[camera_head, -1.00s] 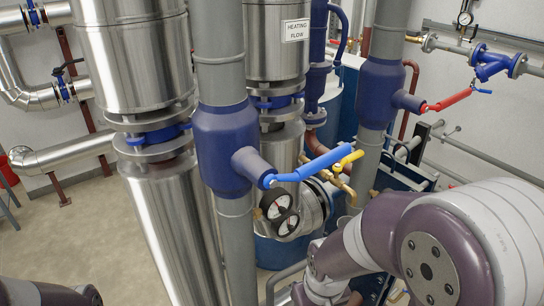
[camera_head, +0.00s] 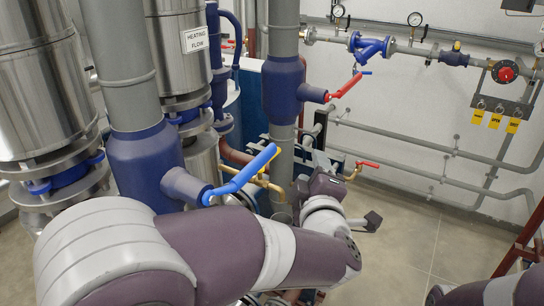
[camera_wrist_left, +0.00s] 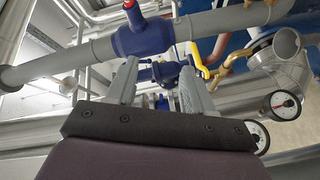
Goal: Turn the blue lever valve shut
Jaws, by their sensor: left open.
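The blue lever (camera_head: 243,173) sticks out to the right and slants up from the stub of a dark blue valve body (camera_head: 142,165) on a grey vertical pipe. My left arm crosses low in front of that pipe in the head view. My left gripper (camera_head: 318,160) is to the right of the lever, apart from it, small and partly lost against the pipework. In the left wrist view my left gripper (camera_wrist_left: 158,75) has its fingers spread, with nothing held between them. I cannot make out the blue lever there. My right gripper is out of view.
A second blue valve (camera_head: 283,90) with a red lever (camera_head: 345,85) stands behind to the right. A yellow-handled brass valve (camera_wrist_left: 200,62) and gauges (camera_wrist_left: 284,105) show in the wrist view. A wall panel with a red knob (camera_head: 505,71) is at right.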

